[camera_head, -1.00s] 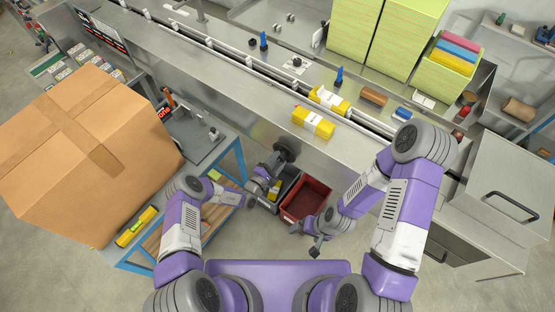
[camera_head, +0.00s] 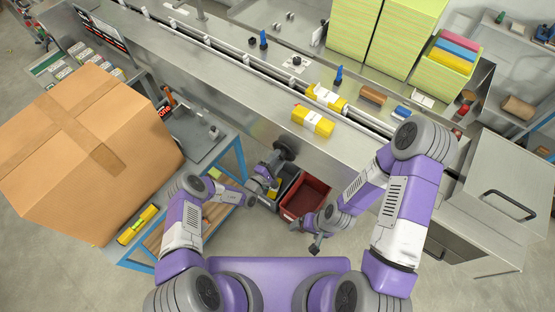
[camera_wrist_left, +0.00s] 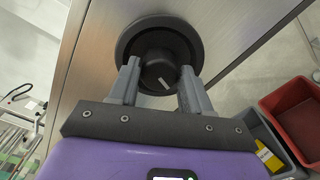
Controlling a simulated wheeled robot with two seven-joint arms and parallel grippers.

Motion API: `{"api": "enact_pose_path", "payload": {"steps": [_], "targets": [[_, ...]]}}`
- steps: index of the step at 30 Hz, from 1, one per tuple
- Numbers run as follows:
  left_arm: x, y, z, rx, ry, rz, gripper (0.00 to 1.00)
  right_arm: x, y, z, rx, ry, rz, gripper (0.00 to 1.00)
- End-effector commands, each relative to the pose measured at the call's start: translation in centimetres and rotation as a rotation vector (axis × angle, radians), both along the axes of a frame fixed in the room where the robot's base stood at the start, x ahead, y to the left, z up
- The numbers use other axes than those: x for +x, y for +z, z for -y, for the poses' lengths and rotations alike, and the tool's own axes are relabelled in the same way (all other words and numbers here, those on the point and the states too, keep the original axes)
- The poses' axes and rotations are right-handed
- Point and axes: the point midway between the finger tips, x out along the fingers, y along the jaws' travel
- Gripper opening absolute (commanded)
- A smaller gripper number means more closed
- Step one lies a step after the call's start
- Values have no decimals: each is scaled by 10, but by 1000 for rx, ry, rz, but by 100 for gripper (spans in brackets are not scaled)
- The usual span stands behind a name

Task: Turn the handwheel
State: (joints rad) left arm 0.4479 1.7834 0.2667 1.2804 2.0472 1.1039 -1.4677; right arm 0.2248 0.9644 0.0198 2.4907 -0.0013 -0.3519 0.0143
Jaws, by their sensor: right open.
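The handwheel (camera_head: 285,149) is a dark round wheel with a central hub, on the front face of the steel machine. In the left wrist view the handwheel (camera_wrist_left: 160,27) fills the top middle, and a pale mark shows on its hub. My left gripper (camera_wrist_left: 160,70) faces it, one finger on each side of the hub. The fingers look spread, with narrow gaps to the hub; contact cannot be made out. In the head view my left gripper (camera_head: 277,160) is at the wheel and partly covers it. My right gripper (camera_head: 312,240) is open and empty, low above the floor.
A red bin (camera_head: 318,190) and a grey bin (camera_head: 289,184) with something yellow inside stand below the wheel. A large cardboard box (camera_head: 75,150) is at the left on a blue-framed table. Yellow packs (camera_head: 313,121) lie on the machine's steel top.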

Motion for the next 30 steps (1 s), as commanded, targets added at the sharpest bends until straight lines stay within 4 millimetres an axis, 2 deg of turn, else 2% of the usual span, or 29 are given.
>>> {"api": "enact_pose_path", "payload": {"steps": [1,3,4,14,24,30], "targets": [[0,0,0,0,0,0,57,0,0,0,0,0,0,89],[0,0,0,-1,0,-1,68,0,0,0,0,0,0,89],[0,0,0,-1,0,-1,69,0,0,0,0,0,0,89],[-4,0,-3,-1,1,-2,69,0,1,0,0,0,0,89],[-46,0,-35,-2,3,-3,69,0,4,0,0,0,0,89],[-60,0,-44,-1,1,-2,69,0,4,0,0,0,0,89]]}}
